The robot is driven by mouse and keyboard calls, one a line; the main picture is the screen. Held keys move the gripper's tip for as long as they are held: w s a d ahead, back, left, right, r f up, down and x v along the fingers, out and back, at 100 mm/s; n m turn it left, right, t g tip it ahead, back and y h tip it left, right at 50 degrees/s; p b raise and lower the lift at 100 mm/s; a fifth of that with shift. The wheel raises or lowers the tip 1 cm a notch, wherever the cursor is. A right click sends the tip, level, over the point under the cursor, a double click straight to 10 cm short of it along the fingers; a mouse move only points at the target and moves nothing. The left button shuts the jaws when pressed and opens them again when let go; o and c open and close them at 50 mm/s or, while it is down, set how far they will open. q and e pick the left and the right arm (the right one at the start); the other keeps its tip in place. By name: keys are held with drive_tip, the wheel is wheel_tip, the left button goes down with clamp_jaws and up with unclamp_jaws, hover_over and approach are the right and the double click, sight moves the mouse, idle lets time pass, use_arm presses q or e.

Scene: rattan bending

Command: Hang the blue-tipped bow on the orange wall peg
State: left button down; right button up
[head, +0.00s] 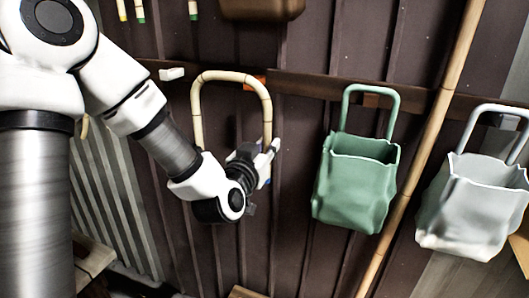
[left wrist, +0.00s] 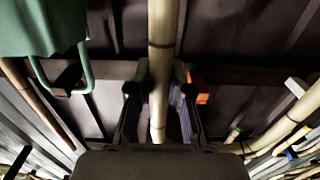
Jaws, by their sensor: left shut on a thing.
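The pale rattan bow (head: 230,75) is an upside-down U in the head view, with its arch at the top. My left gripper (head: 269,149) is shut on its right leg; a small blue patch shows just below the grip. In the left wrist view the bow's leg (left wrist: 162,35) runs between the two fingers (left wrist: 160,95). The orange wall peg (head: 247,86) is on the brown rail, partly hidden behind the right shoulder of the arch. In the left wrist view the peg (left wrist: 199,84) is just right of the fingers. Contact between bow and peg cannot be told.
A white peg (head: 171,74) is left of the bow. A green bag (head: 358,176) and a grey bag (head: 470,200) hang at the right, with a long bamboo pole (head: 431,140) between them. Other tipped rattan pieces (left wrist: 290,126) are at the right in the left wrist view.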

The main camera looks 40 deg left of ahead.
use_arm(q)
drive_tip(key=x, duration=0.3)
drive_tip(key=f+x, duration=0.1)
drive_tip(key=x, duration=0.7)
drive_tip(key=shift+w+f, duration=0.2)
drive_tip(key=shift+f, duration=0.15)
use_arm(e)
drive_tip(key=shift+w+d+f, duration=0.15)
drive_tip(key=shift+w+f, duration=0.1)
drive_tip(key=shift+w, duration=0.05)
use_arm(q)
drive_tip(key=shift+d, duration=0.1)
drive_tip(key=c, duration=1)
unclamp_jaws()
